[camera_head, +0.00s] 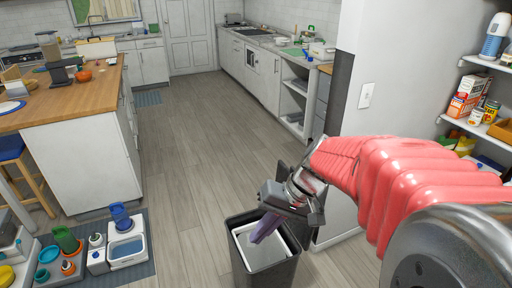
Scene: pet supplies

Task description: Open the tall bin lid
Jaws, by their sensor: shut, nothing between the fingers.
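The tall bin (262,278) is dark grey and stands on the floor at the lower middle. Its top shows a pale, light-grey area inside a dark rim. I cannot tell whether the fingertips touch the bin or the panel.
A white wall end with a light switch (366,95) stands close on the right, beside stocked shelves (486,66). A wooden-topped island (75,94) is at left. A mat (141,271) with pet supplies lies at lower left. The floor (185,165) between is clear.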

